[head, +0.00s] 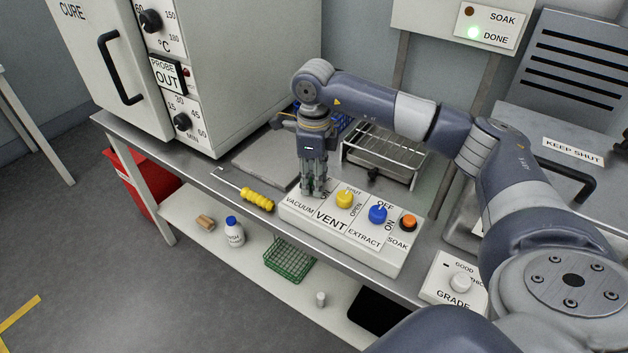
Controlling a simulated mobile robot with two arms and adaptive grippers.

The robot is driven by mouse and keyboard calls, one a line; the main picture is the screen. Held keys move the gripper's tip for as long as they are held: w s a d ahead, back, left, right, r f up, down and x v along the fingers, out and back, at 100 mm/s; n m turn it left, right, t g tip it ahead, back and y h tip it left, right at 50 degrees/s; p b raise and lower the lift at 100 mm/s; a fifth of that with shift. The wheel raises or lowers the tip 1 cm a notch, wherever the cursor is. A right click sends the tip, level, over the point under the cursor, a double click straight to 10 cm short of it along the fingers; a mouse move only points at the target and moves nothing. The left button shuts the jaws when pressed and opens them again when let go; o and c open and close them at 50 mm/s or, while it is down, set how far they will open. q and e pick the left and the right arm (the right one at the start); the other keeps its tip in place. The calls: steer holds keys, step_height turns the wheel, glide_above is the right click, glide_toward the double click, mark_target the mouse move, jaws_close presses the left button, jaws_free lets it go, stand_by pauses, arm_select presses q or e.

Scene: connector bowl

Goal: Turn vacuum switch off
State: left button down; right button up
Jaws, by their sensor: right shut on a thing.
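A white control panel (345,248) sits on the front of the steel bench. Its labels read VACUUM, VENT, EXTRACT and SOAK. My right gripper (313,190) points down over the VACUUM section at the panel's left end, shut on the vacuum switch there. The fingers hide the switch, so I cannot tell its position. The yellow vent knob (345,199) is just right of the fingers, between SHUT and OPEN. The blue extract knob (378,214) and the orange soak button (408,222) are farther right. My left gripper is not in view.
A yellow-handled tool (257,199) lies left of the panel. A wire rack (385,153) stands behind it. The white cure oven (235,65) fills the back left. A GRADE box (453,281) is at the right.

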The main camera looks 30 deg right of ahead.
steer(key=shift+n, duration=0.6)
steer(key=o, duration=1.1)
steer(key=shift+r, duration=0.1)
step_height(320, 180, up, 12)
steer(key=shift+f, duration=0.1)
